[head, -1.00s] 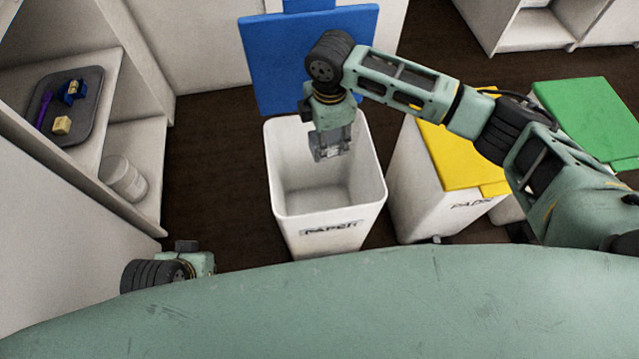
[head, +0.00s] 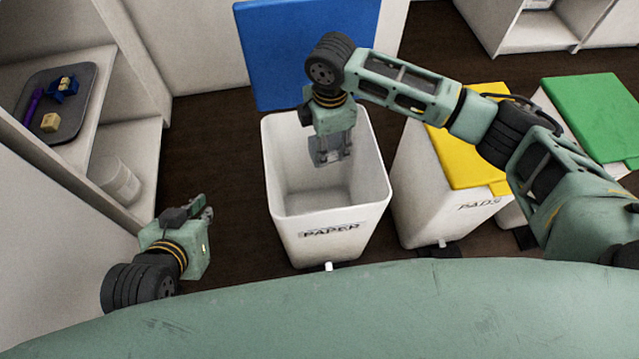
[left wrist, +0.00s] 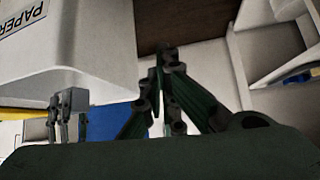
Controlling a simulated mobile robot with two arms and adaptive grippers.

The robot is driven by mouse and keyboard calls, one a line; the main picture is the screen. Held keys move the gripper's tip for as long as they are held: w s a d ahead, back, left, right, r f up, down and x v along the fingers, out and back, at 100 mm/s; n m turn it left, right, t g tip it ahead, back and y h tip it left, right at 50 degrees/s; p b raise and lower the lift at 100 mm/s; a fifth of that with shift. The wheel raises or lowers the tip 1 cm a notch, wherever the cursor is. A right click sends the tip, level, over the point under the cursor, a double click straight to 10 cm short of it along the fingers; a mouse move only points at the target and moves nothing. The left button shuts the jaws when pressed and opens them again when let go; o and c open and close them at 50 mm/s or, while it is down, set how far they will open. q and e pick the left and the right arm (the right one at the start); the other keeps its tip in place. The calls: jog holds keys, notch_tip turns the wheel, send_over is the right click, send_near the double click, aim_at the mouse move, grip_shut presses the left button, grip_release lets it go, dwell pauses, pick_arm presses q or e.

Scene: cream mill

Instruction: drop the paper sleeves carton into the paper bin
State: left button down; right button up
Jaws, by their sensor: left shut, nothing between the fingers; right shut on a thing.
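The paper bin (head: 330,237) is a white open-topped bin labelled PAPER, with its blue lid (head: 300,50) raised behind it. My right gripper (head: 330,150) points down over the bin's mouth and is shut on a small grey box, which I take as the paper sleeves carton (head: 326,153). The fingers and shadow partly hide it. My left gripper (head: 208,210) is shut and empty, low to the left of the bin. In the left wrist view its fingertips (left wrist: 167,55) meet beside the bin (left wrist: 75,45), and the right gripper's fingers (left wrist: 65,105) show beyond.
A bin marked PADS with a shut yellow lid (head: 468,150) stands right of the paper bin. A green-lidded bin (head: 590,112) is further right. The left shelf holds a dark tray (head: 78,118) with small items and a white tub (head: 116,180). Dark floor lies between.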

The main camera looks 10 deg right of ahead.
pick_arm(q)
jog(key=shift+w+d+r+t+h, duration=0.15)
jog(key=shift+w+d+r+t, duration=0.15)
jog(key=shift+w+r+t, duration=0.3)
jog(key=shift+w+d+r+t+h, duration=0.15)
jog(key=shift+w+d+r+t, duration=0.2)
jog(key=shift+w+r, duration=0.4)
pick_arm(e)
jog(key=shift+f, duration=0.25)
pick_arm(q)
jog(key=shift+a, duration=0.1)
pick_arm(e)
jog(key=o, duration=1)
notch_tip(320, 180, up, 12)
pick_arm(q)
jog(key=shift+f, duration=0.1)
